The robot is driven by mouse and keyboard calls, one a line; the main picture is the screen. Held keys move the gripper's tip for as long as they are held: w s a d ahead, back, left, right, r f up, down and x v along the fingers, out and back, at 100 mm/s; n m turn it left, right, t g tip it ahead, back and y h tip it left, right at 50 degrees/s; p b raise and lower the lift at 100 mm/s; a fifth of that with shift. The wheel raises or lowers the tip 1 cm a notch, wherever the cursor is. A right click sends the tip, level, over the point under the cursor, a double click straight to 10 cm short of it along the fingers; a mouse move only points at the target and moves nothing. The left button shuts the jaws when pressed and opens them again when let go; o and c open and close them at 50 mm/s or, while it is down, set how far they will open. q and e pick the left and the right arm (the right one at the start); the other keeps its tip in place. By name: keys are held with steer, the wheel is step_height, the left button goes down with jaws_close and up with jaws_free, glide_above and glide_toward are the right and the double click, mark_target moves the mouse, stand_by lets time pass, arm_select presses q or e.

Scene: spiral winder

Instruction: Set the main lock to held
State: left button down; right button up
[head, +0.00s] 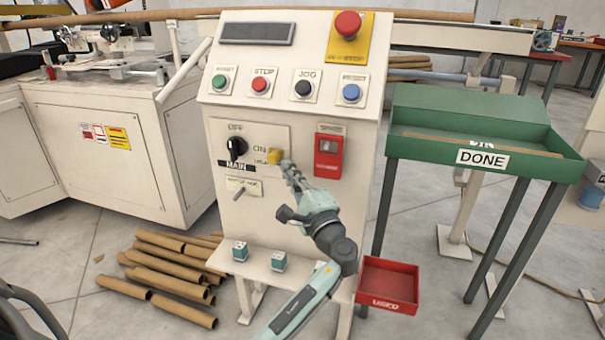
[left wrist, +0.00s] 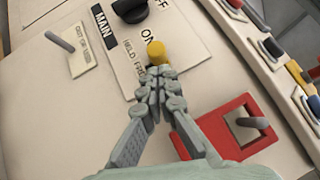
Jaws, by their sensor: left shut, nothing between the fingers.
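The main lock appears to be the small yellow knob (head: 273,155) on the white cabinet front, right of the black MAIN rotary switch (head: 236,147). In the left wrist view the yellow knob (left wrist: 156,49) stands beside the "HELD FREE" lettering, and part of the black switch (left wrist: 130,8) shows above. My left gripper (head: 288,165) is shut and empty. Its fingertips (left wrist: 157,72) are right at the yellow knob and hide its lower side; I cannot tell whether they touch. The lock's exact setting is unclear. My right gripper is not in view.
A red box (head: 328,156) is on the panel right of the gripper. A small lever (head: 239,193) sticks out below the MAIN plate. Push buttons (head: 259,85) line the panel above. A green DONE tray (head: 430,150) stands at right, a red bin (head: 388,284) below.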

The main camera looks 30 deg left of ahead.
arm_select(q)
steer(key=shift+s+a, duration=0.1)
steer(key=shift+a, duration=0.2)
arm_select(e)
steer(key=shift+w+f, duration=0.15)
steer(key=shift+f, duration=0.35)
arm_select(q)
steer(key=shift+a, duration=0.1)
steer(key=a, duration=0.2)
steer(key=s+a, duration=0.1)
steer(key=a, duration=0.1)
steer(key=shift+s+a+r, duration=0.1)
steer(key=shift+a, duration=0.3)
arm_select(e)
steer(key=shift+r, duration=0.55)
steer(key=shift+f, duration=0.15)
